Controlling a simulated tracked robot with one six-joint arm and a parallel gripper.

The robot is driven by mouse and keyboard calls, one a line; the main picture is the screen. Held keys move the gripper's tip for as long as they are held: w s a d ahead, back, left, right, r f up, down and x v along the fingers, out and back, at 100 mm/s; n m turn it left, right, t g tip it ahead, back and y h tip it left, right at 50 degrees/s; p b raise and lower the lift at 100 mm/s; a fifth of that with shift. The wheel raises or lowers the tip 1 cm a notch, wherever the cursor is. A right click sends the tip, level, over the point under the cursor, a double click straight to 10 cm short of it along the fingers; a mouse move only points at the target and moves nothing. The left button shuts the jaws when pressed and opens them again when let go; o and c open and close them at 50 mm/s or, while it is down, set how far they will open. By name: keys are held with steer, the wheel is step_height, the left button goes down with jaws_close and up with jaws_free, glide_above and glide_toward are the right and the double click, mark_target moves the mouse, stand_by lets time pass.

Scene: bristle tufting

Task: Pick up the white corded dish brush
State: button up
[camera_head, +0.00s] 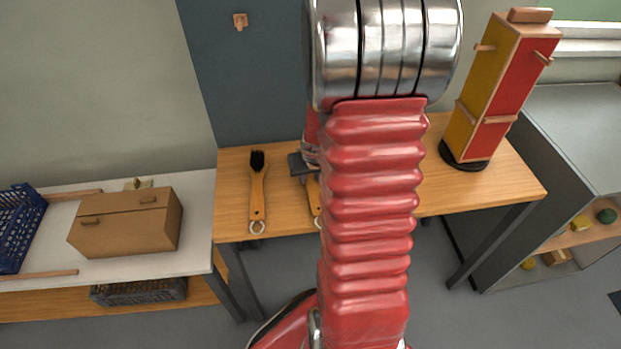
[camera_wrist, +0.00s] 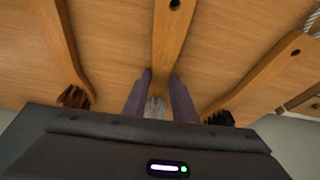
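A wooden brush with pale, whitish bristles (camera_wrist: 157,106) lies in the middle of the wrist view, its handle (camera_wrist: 168,40) running up the picture. A hole shows in the handle; the handle's end is cut off. My gripper (camera_wrist: 160,75) is open, one finger on each side of this brush near its head. I cannot tell whether the fingers touch it. In the head view my gripper is mostly hidden behind my red arm, and only part of a wooden handle (camera_head: 314,193) shows below it.
A black-bristled brush (camera_head: 258,190) with a pale loop lies left on the wooden table (camera_head: 235,225); it is at right in the wrist view (camera_wrist: 268,70). A brown-bristled brush (camera_wrist: 72,60) is at left there. A red-yellow tower (camera_head: 490,90) stands at the table's right.

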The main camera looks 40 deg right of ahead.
mark_target(310, 181)
jaws_close()
step_height(310, 181, up, 10)
stand_by(0.8)
stand_by(0.4)
